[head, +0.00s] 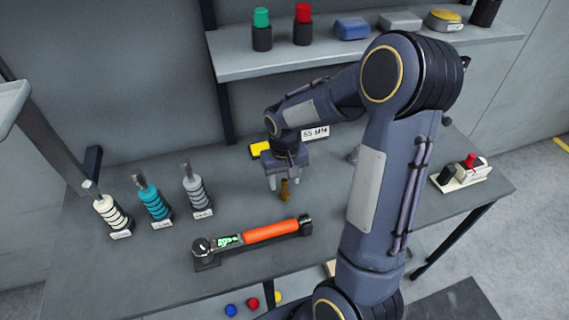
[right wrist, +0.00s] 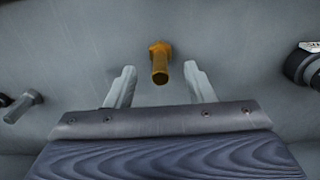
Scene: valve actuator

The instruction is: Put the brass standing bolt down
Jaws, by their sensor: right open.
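The brass bolt (head: 285,190) stands upright on the grey workbench (head: 150,262), just below my right gripper (head: 279,183) in the head view. In the right wrist view the bolt (right wrist: 160,62) appears between and slightly beyond the two fingertips of my right gripper (right wrist: 164,85), with a gap on each side. The right gripper is open and touches nothing that I can see. My left gripper is not in view.
An orange-handled tool (head: 270,230) lies in front of the bolt. A "65 MM" label (head: 315,132) stands behind. A grey bolt (right wrist: 24,105) shows in the right wrist view.

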